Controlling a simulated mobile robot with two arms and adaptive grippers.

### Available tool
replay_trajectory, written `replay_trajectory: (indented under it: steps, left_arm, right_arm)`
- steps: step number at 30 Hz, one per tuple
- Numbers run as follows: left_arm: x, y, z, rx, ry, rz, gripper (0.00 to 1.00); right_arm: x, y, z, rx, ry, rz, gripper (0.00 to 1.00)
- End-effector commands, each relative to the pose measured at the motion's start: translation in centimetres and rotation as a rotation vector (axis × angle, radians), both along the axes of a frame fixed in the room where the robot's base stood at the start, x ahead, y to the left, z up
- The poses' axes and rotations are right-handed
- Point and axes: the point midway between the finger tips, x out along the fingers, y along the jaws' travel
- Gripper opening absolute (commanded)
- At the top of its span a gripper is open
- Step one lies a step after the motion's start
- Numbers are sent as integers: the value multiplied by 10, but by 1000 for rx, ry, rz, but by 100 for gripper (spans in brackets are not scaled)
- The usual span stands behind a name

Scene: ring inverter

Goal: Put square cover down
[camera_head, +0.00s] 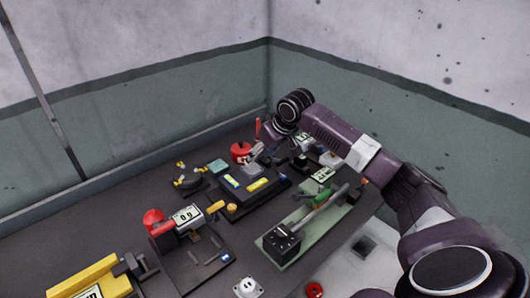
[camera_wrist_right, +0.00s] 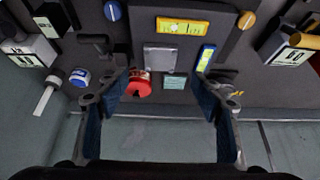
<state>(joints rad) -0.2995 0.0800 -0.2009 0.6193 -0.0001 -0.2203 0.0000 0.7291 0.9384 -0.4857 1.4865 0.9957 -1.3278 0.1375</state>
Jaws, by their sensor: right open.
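A flat grey square piece (camera_wrist_right: 159,58), which looks like the square cover, lies on the dark panel just beyond my fingertips in the right wrist view. In the head view a grey piece (camera_head: 256,149) shows beside my gripper, partly hidden. My right gripper (camera_wrist_right: 162,80) is open, with its two fingers spread wide and nothing between them touching either one. In the head view the right gripper (camera_head: 268,145) hangs over the back of the panel. A teal square (camera_wrist_right: 175,82) lies flat near the grey piece. My left gripper is not in view.
A red round object (camera_wrist_right: 138,84) stands close to the left finger. A yellow strip (camera_wrist_right: 183,26) and a blue-framed strip (camera_wrist_right: 206,57) sit on the panel. Meters, a green board (camera_head: 322,215) and a yellow device (camera_head: 88,277) crowd the table.

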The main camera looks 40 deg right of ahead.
Motion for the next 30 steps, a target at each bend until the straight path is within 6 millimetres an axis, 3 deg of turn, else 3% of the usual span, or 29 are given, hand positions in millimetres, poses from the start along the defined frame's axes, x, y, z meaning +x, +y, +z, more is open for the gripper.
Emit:
replay_trajectory:
  steps: [3, 9, 26, 30]
  left_arm:
    - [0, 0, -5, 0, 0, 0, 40]
    - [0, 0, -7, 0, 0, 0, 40]
    - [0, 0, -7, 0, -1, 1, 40]
    - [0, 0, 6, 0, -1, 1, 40]
  right_arm:
    - [-10, -1, 17, -3, -2, 1, 60]
    - [-19, -2, 32, -1, 0, 0, 60]
    - [-20, -1, 35, 0, 1, 0, 60]
    - [-20, -2, 48, 0, 0, 0, 60]
